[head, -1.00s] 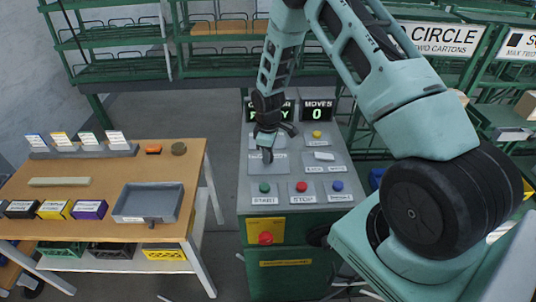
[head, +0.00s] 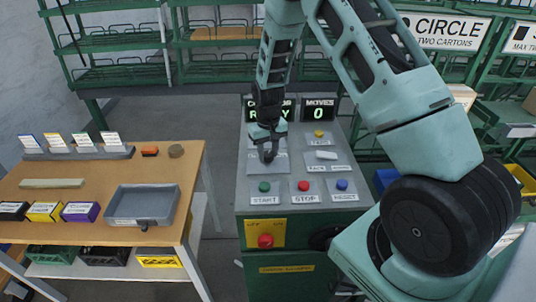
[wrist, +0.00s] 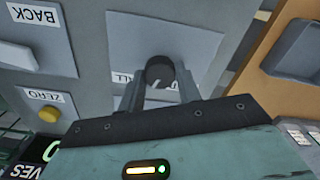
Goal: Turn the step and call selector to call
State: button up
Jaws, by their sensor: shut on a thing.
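The selector is a dark round knob (wrist: 160,70) on a pale plate of the grey control panel. In the wrist view it sits between the two fingers of my gripper (wrist: 160,88), which are shut on it. A label beside the knob is partly covered, with only "ALL" readable, so I cannot tell which way the knob points.
Green start (head: 264,187), red stop (head: 303,186) and blue reset (head: 342,185) buttons line the panel's front. A yellow zero button (head: 319,133) and white lever (head: 326,155) lie right of my gripper. A moves display (head: 318,108) reads 0. A wooden table (head: 100,180) stands left.

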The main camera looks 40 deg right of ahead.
aim_at(268, 153)
jog(key=shift+m+b, duration=0.3)
jog(key=shift+m, duration=0.9)
jog(key=o, duration=1)
notch_tip(268, 153, up, 18)
jog(key=b, duration=0.4)
jog(key=shift+f, duration=0.25)
